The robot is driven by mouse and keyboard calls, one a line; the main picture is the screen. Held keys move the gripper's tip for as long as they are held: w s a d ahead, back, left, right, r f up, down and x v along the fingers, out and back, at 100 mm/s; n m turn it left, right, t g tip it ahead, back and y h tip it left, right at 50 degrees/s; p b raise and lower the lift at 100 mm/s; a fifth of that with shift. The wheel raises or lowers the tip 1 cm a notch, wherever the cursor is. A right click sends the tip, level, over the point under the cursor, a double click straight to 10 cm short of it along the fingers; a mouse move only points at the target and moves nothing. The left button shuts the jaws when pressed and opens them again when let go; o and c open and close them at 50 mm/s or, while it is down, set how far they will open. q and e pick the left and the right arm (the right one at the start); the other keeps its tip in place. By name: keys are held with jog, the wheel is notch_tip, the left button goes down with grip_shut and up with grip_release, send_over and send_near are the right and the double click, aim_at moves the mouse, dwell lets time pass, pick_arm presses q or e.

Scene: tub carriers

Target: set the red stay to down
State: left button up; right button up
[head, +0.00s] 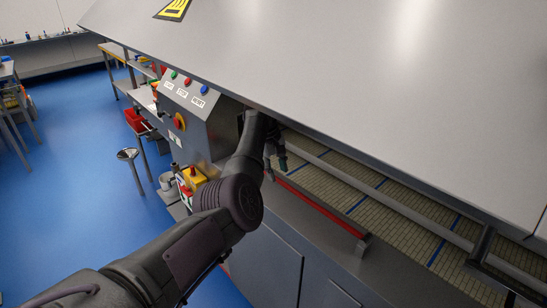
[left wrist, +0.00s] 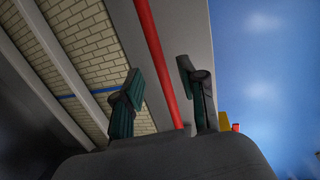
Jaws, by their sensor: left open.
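The red stay (head: 318,208) is a long thin red bar along the front ledge of the machine, below the raised grey cover (head: 340,90). Its near right end meets a small grey block (head: 362,244). My left gripper (head: 276,167) is open at the bar's far left end, partly hidden by my own arm. In the left wrist view the red stay (left wrist: 157,45) runs between the two spread fingers of my left gripper (left wrist: 160,78). I cannot tell whether either finger touches it. My right gripper is not in view.
A slatted conveyor bed (head: 345,190) with blue lines and a grey rail lies behind the bar. A control box (head: 190,105) with coloured buttons and a red knob (head: 179,121) stands left of the gripper. The blue floor (head: 70,170) is open at left.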

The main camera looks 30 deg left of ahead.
pick_arm(q)
jog(key=v, duration=0.6)
jog(key=shift+f, duration=0.1)
dwell(0.3)
